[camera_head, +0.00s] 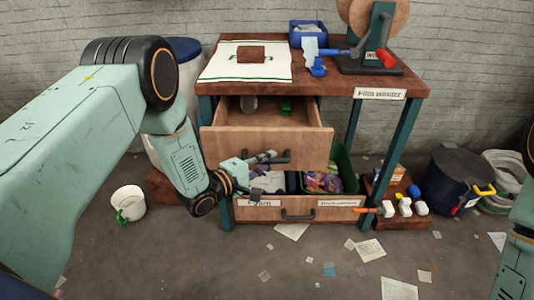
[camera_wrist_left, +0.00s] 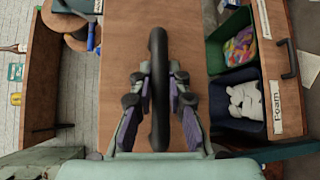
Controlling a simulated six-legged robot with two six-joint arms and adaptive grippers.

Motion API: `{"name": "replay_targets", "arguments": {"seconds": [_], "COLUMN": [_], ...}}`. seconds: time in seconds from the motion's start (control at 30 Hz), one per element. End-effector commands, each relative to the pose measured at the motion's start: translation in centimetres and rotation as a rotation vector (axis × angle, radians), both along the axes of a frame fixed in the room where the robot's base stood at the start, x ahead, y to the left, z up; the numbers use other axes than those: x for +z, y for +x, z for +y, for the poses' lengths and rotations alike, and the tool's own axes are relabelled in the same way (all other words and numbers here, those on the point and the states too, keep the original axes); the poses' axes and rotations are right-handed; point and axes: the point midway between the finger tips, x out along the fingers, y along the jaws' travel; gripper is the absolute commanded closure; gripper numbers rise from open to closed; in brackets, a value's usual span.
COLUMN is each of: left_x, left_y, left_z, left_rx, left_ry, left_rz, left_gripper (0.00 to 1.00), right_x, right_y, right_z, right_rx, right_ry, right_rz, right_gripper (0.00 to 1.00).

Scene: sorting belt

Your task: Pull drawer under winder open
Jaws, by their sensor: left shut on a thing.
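The wooden drawer (camera_head: 262,140) under the winder table is pulled out, and its open top shows the inside. Its dark bar handle (camera_head: 286,157) is on the front panel, and the handle (camera_wrist_left: 158,60) runs upright through the middle of the left wrist view. My left gripper (camera_head: 262,159) is at the front panel, shut on this handle, with purple-padded fingers (camera_wrist_left: 160,95) on both sides of it. The film winder (camera_head: 372,40) stands on the tabletop (camera_head: 415,80). My right gripper is not seen.
A lower drawer (camera_head: 285,214) with labels and its own handle is also open, holding bins of foam and colourful scraps. A small green item (camera_head: 286,106) lies inside the upper drawer.

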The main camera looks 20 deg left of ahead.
Motion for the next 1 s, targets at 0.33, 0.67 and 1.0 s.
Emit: {"name": "replay_targets", "arguments": {"seconds": [0.33, 0.67, 1.0], "left_x": [0.2, 0.2, 0.2], "left_y": [-3.0, -4.6, -4.8], "left_z": [-0.8, -1.3, -1.3], "left_rx": [0.003, 0.002, 0.003], "left_ry": [0.000, 0.000, 0.000], "left_rz": [-0.002, -0.005, -0.005], "left_gripper": [1.00, 1.00, 1.00], "right_x": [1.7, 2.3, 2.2], "right_y": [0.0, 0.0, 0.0], "right_z": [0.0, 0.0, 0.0], "right_rx": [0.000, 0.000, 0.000], "right_ry": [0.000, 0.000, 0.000], "right_rz": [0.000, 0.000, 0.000], "right_gripper": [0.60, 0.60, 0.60]}}
